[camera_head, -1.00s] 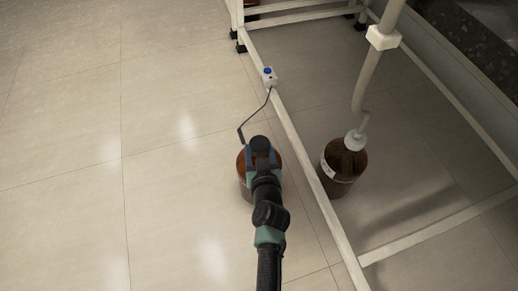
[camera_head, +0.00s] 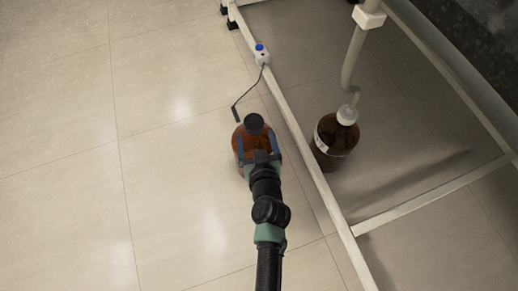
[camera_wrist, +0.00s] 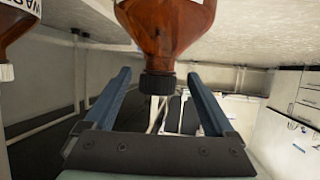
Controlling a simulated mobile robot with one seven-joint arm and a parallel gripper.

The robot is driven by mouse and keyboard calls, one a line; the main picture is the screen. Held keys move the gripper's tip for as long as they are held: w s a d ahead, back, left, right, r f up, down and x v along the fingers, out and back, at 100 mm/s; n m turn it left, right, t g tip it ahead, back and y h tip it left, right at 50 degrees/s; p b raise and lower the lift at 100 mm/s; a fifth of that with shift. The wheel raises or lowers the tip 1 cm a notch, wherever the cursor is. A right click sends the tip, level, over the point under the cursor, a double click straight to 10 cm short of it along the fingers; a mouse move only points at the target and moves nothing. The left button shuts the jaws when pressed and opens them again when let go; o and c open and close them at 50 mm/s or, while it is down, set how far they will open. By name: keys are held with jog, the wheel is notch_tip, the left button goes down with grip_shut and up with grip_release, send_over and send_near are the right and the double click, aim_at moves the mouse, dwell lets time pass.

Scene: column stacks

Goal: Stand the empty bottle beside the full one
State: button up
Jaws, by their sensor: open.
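An amber bottle with a black cap (camera_head: 254,123) stands upright on the open floor, left of the rack's rail. My gripper (camera_head: 256,136) is open, its two blue fingers at either side of the bottle below its cap. The wrist view is upside down; there this bottle (camera_wrist: 165,25) hangs cap-down between and beyond the fingertips, with no grip visible. A darker amber bottle (camera_head: 336,136) stands to the right, behind the rail, with a white cap and a tube. Part of it shows at the left of the wrist view (camera_wrist: 22,22).
A white rack rail (camera_head: 312,168) runs low between the two bottles. A small white box with a blue button (camera_head: 261,54) sits on the rail, its dark cable (camera_head: 248,91) hanging down near the bottle. A white tube (camera_head: 350,65) rises from the darker bottle. The floor left is clear.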

jog(key=a+p+v, duration=0.1)
jog(key=p+v, duration=0.1)
jog(key=v, duration=0.5)
jog(key=w+r+t, duration=0.2)
jog(key=w+r, duration=0.2)
jog(key=r, duration=0.8)
jog(key=w+a+r+n+t+y, duration=0.1)
jog(key=w+r+t, duration=0.2)
jog(key=r, duration=1)
jog(key=w+r+t, duration=0.2)
jog(key=w+r, duration=0.2)
jog(key=r, duration=0.8)
jog(key=s+r+t+h, duration=0.1)
jog(key=s+r, duration=0.4)
jog(key=r, duration=0.5)
jog(key=s+r+m+t, duration=0.1)
jog(key=s+r+t, duration=0.2)
jog(key=r, duration=0.7)
jog(key=s+r+m+t+h, duration=0.1)
jog(key=s+r+t, duration=0.2)
jog(key=s+r, duration=0.3)
notch_tip(320, 180, up, 4)
jog(key=shift+s+d+f+h, duration=0.1)
jog(key=shift+s+d+h, duration=0.2)
jog(key=shift+s+d, duration=0.05)
